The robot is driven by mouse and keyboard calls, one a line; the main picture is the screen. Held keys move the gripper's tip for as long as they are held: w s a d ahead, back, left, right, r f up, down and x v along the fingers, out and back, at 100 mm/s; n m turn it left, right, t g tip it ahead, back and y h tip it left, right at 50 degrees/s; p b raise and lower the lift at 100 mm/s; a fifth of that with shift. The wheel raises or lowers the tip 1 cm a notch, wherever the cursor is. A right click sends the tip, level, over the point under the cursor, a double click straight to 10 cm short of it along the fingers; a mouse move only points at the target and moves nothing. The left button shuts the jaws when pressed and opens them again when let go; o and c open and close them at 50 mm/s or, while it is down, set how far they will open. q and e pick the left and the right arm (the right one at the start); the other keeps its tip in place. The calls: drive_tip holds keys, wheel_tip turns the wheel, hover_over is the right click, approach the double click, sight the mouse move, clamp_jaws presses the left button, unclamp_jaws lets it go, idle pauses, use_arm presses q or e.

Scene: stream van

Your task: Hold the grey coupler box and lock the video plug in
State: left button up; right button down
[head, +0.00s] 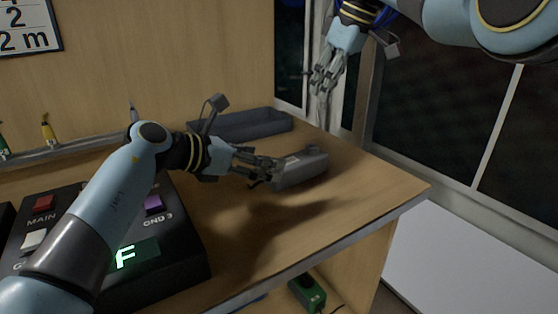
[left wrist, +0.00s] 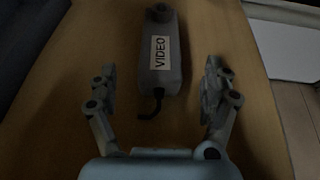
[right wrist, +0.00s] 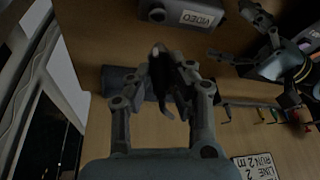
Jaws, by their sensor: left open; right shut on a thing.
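The grey coupler box (head: 303,169) lies on the wooden table near its right side. Its VIDEO label and a short dark cable at its near end show in the left wrist view (left wrist: 172,80). My left gripper (head: 270,168) is open at the box, with its fingers apart on either side of the box's near end. My right gripper (head: 322,82) is raised above the table's far right corner. It is shut on a dark plug with a pale tip (right wrist: 156,52), partly hidden by the fingers. The box's round end fitting (right wrist: 157,14) shows apart from the plug.
A dark grey tray (head: 240,126) stands behind the box against the back panel. A black button console (head: 180,250) is at the left, under my left arm. A rack with several small tools (head: 48,130) runs along the back. The table's front edge (head: 330,245) is clear.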

sight(296, 164)
use_arm(q)
drive_tip(key=x, duration=0.7)
drive_tip(key=shift+w+d, duration=0.15)
drive_tip(key=shift+d, duration=0.05)
drive_tip(key=c, duration=1.5)
use_arm(e)
drive_tip(key=f+m, duration=0.1)
drive_tip(key=a+f+m+t+h, duration=0.1)
drive_tip(key=m, duration=0.1)
drive_tip(key=shift+w+a, duration=0.2)
drive_tip(key=m, duration=0.2)
drive_tip(key=f+m+t, duration=0.1)
drive_tip(key=shift+w+a+h, duration=0.1)
drive_tip(key=shift+a+h, duration=0.15)
drive_tip(key=shift+h, duration=0.15)
